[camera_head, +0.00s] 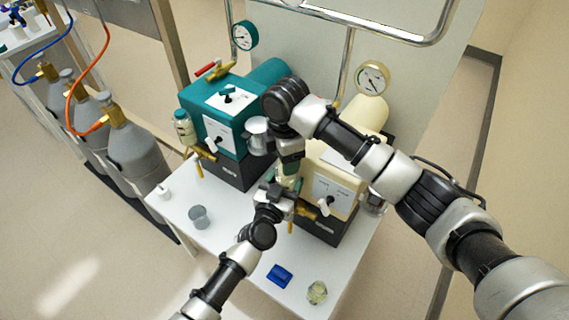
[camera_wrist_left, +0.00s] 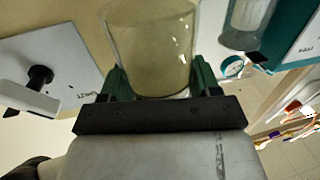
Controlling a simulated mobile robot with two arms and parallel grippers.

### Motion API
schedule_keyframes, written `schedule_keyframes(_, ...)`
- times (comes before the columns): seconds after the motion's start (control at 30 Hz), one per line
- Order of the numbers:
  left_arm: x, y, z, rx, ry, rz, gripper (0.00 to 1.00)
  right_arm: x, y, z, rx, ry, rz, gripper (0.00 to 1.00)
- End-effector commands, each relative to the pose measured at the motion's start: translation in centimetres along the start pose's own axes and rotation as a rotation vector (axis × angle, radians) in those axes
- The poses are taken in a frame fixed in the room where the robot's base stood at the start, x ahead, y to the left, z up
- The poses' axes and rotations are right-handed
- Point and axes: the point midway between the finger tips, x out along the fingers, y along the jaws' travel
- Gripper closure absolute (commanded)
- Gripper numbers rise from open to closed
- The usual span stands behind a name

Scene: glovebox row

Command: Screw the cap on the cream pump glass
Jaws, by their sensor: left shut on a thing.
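The cream pump (camera_head: 330,185) stands on the white bench, its front panel partly hidden by my arms. My left gripper (camera_head: 278,196) comes up from below to the front left of this pump. In the left wrist view, its green fingers (camera_wrist_left: 160,88) are shut on a clear glass (camera_wrist_left: 150,45), whose top is cut off by the picture edge. My right gripper (camera_head: 289,160) points down right above my left gripper. A pale greenish part (camera_head: 288,183) shows between the two. Whether the right jaws are shut, and whether they hold a cap, is hidden.
The teal pump (camera_head: 215,115) stands left of the cream one, with a capped bottle (camera_head: 185,128) at its side. A grey cup (camera_head: 199,217), a small white item (camera_head: 163,191), a blue item (camera_head: 280,275) and a glass jar (camera_head: 317,292) are on the bench (camera_head: 232,228).

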Motion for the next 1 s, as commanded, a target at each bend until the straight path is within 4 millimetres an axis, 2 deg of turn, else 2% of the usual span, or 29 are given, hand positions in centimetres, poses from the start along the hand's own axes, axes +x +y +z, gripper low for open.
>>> schedule_keyframes(0.03,-0.1,-0.1,0.2,-0.001,-0.006,-0.001,1.00,-1.1,0.3,0.4,0.009,-0.006,0.012,0.40)
schedule_keyframes(0.1,-0.1,-0.1,0.3,-0.001,-0.006,-0.001,1.00,-1.6,0.2,0.4,0.009,-0.007,0.011,0.40)
schedule_keyframes(0.3,-0.1,-0.1,0.3,-0.001,-0.006,-0.001,1.00,-1.5,0.1,0.2,0.005,-0.004,0.005,0.40)
schedule_keyframes(0.37,-0.1,-0.1,0.3,-0.001,-0.006,-0.001,1.00,-1.4,0.1,0.2,0.003,-0.003,0.005,0.44)
schedule_keyframes(0.47,-0.1,-0.1,0.3,-0.001,-0.006,-0.001,1.00,-1.7,0.1,0.1,-0.037,-0.003,0.005,0.44)
schedule_keyframes(0.8,-0.1,-0.1,0.3,-0.001,-0.006,-0.001,1.00,-4.4,0.1,0.1,-0.491,-0.002,0.003,0.44)
schedule_keyframes(1.0,-0.1,-0.1,0.3,-0.001,-0.006,-0.001,1.00,-4.8,0.0,0.0,-0.592,-0.002,0.002,0.44)
